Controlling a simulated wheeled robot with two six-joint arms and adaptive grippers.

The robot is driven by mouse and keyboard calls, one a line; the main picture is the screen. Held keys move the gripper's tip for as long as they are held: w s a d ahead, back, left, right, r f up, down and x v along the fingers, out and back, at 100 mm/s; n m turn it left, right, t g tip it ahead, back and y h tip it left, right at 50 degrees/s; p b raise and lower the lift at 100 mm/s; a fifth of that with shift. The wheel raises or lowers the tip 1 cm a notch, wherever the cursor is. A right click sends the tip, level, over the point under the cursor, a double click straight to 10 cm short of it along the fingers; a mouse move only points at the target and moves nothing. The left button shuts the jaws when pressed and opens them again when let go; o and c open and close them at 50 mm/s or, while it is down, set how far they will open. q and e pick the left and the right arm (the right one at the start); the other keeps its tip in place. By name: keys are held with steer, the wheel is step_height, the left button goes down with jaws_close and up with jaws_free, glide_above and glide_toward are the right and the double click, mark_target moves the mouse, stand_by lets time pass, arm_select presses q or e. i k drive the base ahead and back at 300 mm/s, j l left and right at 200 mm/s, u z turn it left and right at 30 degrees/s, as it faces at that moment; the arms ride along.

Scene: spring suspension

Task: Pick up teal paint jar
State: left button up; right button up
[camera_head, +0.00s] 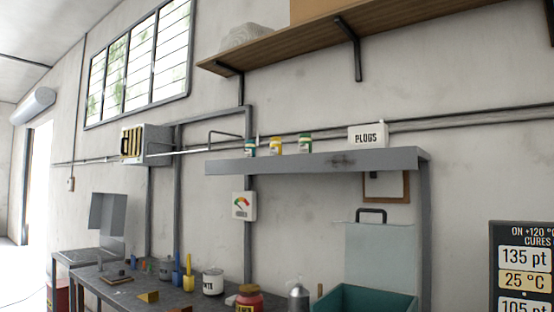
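A small jar with a teal band (250,148) stands at the left on the grey wall shelf (300,164). A yellow jar (276,146) and a green jar (305,144) stand in a row to its right on the same shelf. The jars are small in the picture and their labels cannot be read. Neither my left nor my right gripper shows in the head view.
A white box marked PLUGS (368,135) stands at the shelf's right. Below is a dark workbench (122,298) with cans, bottles and a red jar (249,300). An open teal toolbox (366,300) is at the lower right. A wooden shelf (300,47) hangs above.

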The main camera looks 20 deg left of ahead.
mark_target(250, 147)
steer(key=i+j+z, duration=0.1)
steer(key=j, duration=1.05)
steer(key=i+j+z, duration=0.1)
steer(key=i+j, duration=0.2)
steer(key=j, duration=0.9)
steer(key=i+j+z, duration=0.1)
steer(key=j, duration=1.05)
steer(key=i+j+z, duration=0.15)
steer(key=j, duration=1.05)
steer(key=k, duration=0.05)
